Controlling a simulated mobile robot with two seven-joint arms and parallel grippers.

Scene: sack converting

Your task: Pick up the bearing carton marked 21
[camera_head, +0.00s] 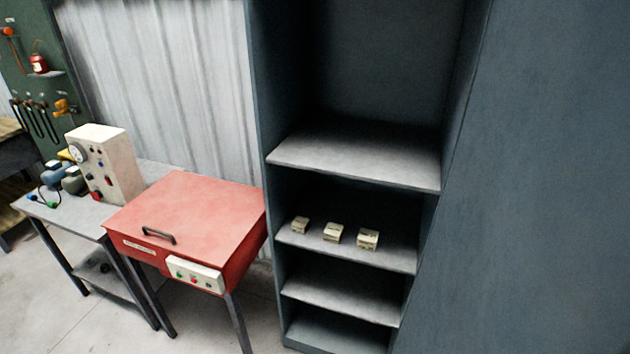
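Three small beige cartons stand in a row near the front of one shelf (390,256) of a dark blue-grey cabinet. They are a left carton (300,225), a middle carton (333,232) and a right carton (368,240). Each has dark marking on its front, too small to read, so I cannot tell which is marked 21. The cartons stand apart with small gaps between them. Neither of my grippers is in view.
The cabinet has an empty shelf above (360,158) and empty shelves below (340,298). Left of it stands a red lidded box (190,215) on legs, beside a grey table with a control box (105,165). A large blue-grey panel (540,200) fills the right.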

